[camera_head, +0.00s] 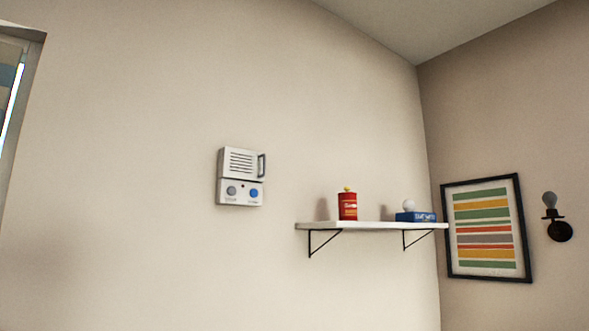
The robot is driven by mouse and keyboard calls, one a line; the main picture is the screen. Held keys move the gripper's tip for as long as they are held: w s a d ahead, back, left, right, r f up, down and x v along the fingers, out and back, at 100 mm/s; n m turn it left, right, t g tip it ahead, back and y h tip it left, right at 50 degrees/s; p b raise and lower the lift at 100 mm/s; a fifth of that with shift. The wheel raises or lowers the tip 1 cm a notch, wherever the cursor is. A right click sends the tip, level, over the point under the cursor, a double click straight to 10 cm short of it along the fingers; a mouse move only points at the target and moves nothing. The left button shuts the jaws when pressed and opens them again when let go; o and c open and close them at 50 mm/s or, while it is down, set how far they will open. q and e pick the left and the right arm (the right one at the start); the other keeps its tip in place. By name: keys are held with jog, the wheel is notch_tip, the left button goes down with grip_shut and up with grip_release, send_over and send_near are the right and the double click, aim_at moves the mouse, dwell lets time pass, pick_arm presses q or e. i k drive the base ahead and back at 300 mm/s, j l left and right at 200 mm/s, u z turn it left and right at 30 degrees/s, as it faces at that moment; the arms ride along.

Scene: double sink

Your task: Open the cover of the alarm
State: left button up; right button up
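The alarm (240,177) is a small white box on the beige wall, left of the picture's middle. Its upper part is a cover (237,162) with dark horizontal slots and a dark upright handle (262,165) at its right edge. The cover looks closed. Below it are a grey round knob (231,190) and a blue round button (253,193). Neither of my grippers shows in the head view.
A white wall shelf (370,226) on black brackets stands out to the right of the alarm and lower. It holds a red can (348,207) and a blue box (416,217). A framed striped picture (487,228) and a lamp (557,217) hang on the right wall. The wall around the alarm is bare.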

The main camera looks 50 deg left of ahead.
aim_at(237, 163)
jog(key=i+u, duration=0.2)
jog(key=i, duration=0.35)
jog(key=i+l+u, duration=0.1)
jog(key=i+u, duration=0.15)
jog(key=i, duration=0.35)
jog(key=i+l+u, duration=0.2)
jog(key=i, duration=0.35)
